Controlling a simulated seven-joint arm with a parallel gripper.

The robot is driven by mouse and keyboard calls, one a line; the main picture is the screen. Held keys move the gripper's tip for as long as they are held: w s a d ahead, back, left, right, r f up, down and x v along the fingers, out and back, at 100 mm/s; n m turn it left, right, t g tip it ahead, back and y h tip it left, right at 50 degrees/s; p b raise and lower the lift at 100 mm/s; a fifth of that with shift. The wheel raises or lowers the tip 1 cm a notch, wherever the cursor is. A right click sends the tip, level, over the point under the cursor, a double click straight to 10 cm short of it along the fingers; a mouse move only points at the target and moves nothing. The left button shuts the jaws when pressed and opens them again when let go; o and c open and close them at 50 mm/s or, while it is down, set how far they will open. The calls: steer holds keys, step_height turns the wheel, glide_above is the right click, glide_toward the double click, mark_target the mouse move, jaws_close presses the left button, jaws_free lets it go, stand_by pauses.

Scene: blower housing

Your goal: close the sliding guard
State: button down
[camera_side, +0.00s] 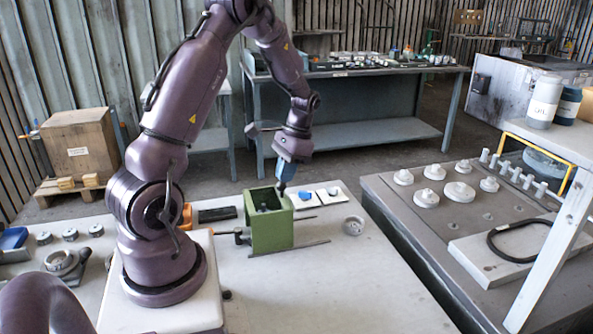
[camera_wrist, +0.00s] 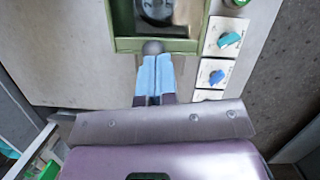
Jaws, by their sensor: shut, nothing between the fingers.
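The green blower housing (camera_side: 272,231) stands on the table, its top open in the side view. In the wrist view the housing's green rim (camera_wrist: 190,46) frames a dark round part (camera_wrist: 155,10) inside. A grey ball knob (camera_wrist: 152,47) sits at the rim's near edge. My gripper (camera_side: 281,190), with blue fingers, points down at the housing's upper right edge. In the wrist view my gripper (camera_wrist: 154,58) is shut and empty, its tips at the knob; contact is unclear. I cannot tell the sliding guard apart from the housing.
Thin rails (camera_side: 305,244) run out right of the housing. A dark block (camera_side: 217,214) lies at left. The front right of the table is clear.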

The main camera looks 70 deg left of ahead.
steer(key=w+a+r, duration=0.1)
steer(key=w+r, duration=0.5)
steer(key=r, duration=0.3)
steer(key=shift+w+a, duration=0.15)
steer(key=shift+w, duration=0.05)
steer(key=c, duration=1.8)
jaws_free()
steer(key=shift+w+r, duration=0.1)
steer(key=shift+r, duration=0.3)
steer(key=o, duration=0.6)
steer(key=s+r, duration=0.1)
steer(key=s+a+r+n, duration=0.1)
steer(key=shift+s+a+r+t, duration=0.15)
steer(key=shift+s+a+t, duration=0.15)
steer(key=shift+s, duration=0.1)
steer(key=n+t+h, duration=0.1)
steer(key=n+t, duration=0.3)
glide_above(283, 186)
steer(key=s+a, duration=0.1)
steer(key=a, duration=0.2)
step_height(283, 186, down, 3)
steer(key=f, duration=0.4)
steer(key=w+d+f, duration=0.1)
steer(key=f, duration=0.3)
steer(key=d+f, duration=0.1)
steer(key=f, duration=0.3)
steer(key=shift+w+f, duration=0.15)
steer(key=shift+f, duration=0.05)
